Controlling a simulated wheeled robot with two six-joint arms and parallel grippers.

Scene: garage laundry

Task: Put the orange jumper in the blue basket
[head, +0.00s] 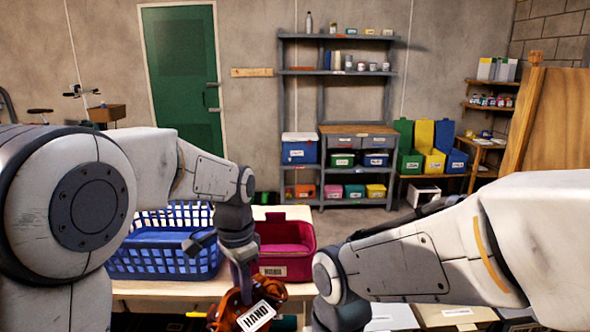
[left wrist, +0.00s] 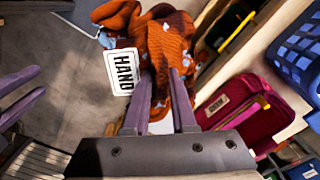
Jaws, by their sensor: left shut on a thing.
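The orange jumper (head: 226,312) hangs from my left gripper (head: 243,272), low in the middle of the head view. It has pale patches and a white tag reading HAND. In the left wrist view the jumper (left wrist: 172,42) is bunched at the fingertips of the left gripper (left wrist: 162,78), which is shut on it. The blue basket (head: 160,262) stands on the table to the left, partly hidden by my left arm. It also shows at the right of the left wrist view (left wrist: 300,52). My right gripper (left wrist: 42,82) shows at that view's left edge, its fingers apart and empty.
A magenta bin (head: 286,236) with a label stands on the table (head: 190,288) right beside the blue basket. Shelves (head: 340,70) with bins and a green door (head: 183,75) are far behind. My right arm crosses the lower right.

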